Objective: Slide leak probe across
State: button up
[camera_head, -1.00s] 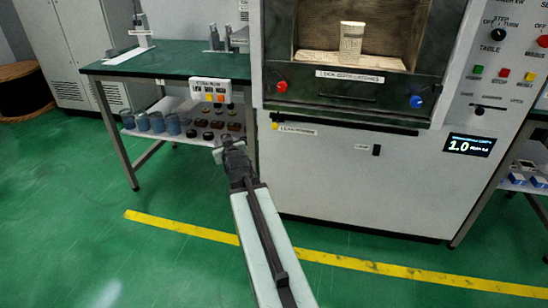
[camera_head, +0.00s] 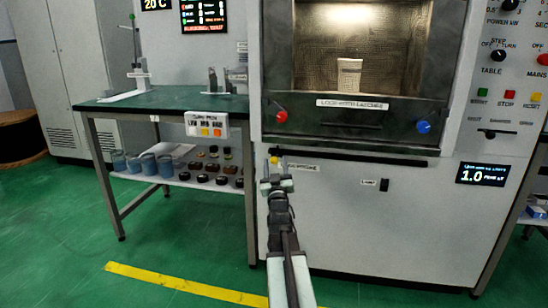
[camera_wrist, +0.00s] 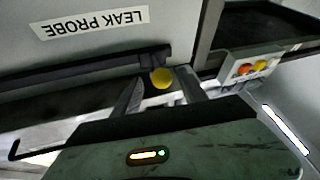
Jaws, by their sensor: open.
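The leak probe has a round yellow knob (camera_head: 274,160) at the left end of a black rail (camera_head: 350,151) on the microwave generator's front, below its door. A "LEAK PROBE" label (camera_wrist: 90,23) is beside it in the wrist view. My gripper (camera_head: 275,172) is open and empty, just in front of and below the knob in the head view. In the wrist view the yellow knob (camera_wrist: 161,78) shows between the two spread fingertips of my gripper (camera_wrist: 160,82). I cannot tell whether a finger touches it.
The chamber above holds a pale cup (camera_head: 348,75). A red knob (camera_head: 281,117) and a blue knob (camera_head: 424,127) flank the door's bottom edge. A green bench (camera_head: 165,103) with a small button box (camera_head: 206,125) stands close on the left. The front floor is clear.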

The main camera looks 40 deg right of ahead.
jog(key=shift+x, duration=1.05)
jog(key=shift+w+a, duration=0.1)
jog(key=shift+a, duration=0.05)
grip_shut()
dwell(0.5)
